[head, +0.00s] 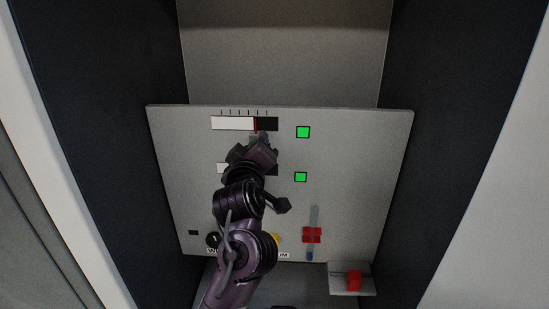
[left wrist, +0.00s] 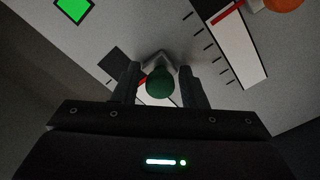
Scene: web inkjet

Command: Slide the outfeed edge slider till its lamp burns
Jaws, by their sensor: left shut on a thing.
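A pale upright panel (head: 350,150) carries two horizontal slider scales. The upper scale (head: 232,123) has a white strip, a red line and a black end below tick marks. The lower scale (head: 222,168) is mostly hidden by my left arm. My left gripper (head: 262,140) is at the panel just below the upper scale. In the left wrist view its fingers are shut around a green round knob (left wrist: 160,82). Two square lamps, upper (head: 303,132) and lower (head: 301,177), both show bright green. I cannot read which slider is the outfeed edge one. My right gripper is not in view.
A red handle (head: 312,235) sits on a vertical slot at the panel's lower right. A red switch (head: 354,280) stands on a small bracket below. A black knob (head: 213,240) and a partly hidden yellow button (head: 276,238) are low on the panel. Dark walls flank it.

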